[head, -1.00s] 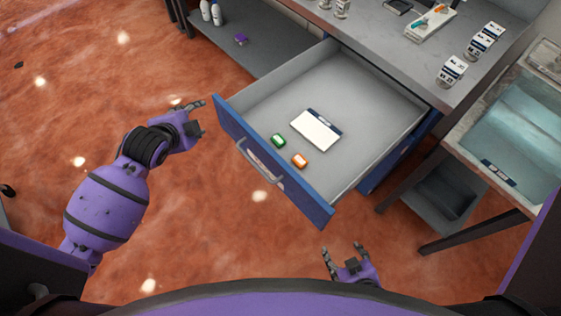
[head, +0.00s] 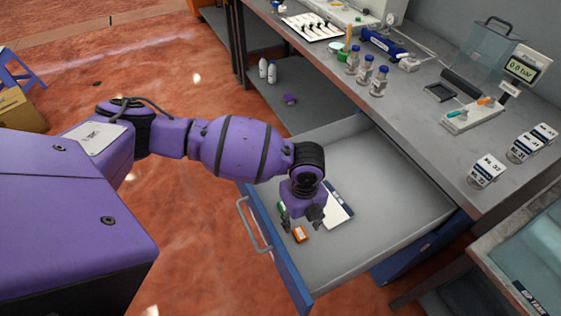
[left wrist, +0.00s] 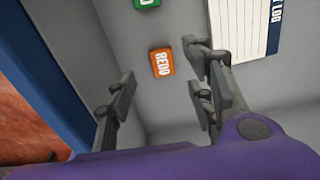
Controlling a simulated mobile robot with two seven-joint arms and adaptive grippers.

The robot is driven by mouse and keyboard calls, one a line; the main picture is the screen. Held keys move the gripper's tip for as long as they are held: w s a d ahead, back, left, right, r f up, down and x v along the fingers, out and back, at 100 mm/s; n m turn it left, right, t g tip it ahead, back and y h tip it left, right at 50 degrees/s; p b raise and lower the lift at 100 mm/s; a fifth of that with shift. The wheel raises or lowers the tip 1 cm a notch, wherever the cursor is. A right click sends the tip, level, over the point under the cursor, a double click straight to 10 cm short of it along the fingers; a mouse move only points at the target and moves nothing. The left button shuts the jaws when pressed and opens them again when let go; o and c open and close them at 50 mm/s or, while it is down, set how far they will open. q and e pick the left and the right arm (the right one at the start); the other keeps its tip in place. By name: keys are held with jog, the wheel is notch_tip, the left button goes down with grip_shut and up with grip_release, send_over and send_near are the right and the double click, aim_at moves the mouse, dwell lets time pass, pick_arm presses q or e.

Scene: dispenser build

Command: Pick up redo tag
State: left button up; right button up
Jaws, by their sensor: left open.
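The orange redo tag (head: 300,234) lies flat on the floor of the open drawer (head: 390,232), near its front panel. In the left wrist view the redo tag (left wrist: 162,62) shows its "REDO" lettering and lies ahead of the fingers, between their lines. My left gripper (head: 302,222) is open and empty, pointing down into the drawer just above the tag. It also shows in the left wrist view (left wrist: 160,100), with the fingers spread apart. My right gripper is out of view.
A green tag (head: 282,208) lies beside the redo tag, partly hidden by my left gripper. A white log sheet (head: 338,212) lies to the right. The blue drawer front (head: 290,275) with its handle (head: 250,228) stands close to the gripper. The drawer's right part is clear.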

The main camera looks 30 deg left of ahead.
aim_at(301, 232)
pick_arm(q)
jog(key=f, duration=0.5)
jog(key=shift+d+f, duration=0.3)
jog(key=shift+d, duration=0.05)
jog(key=c, duration=1.1)
jog(key=shift+r, duration=0.1)
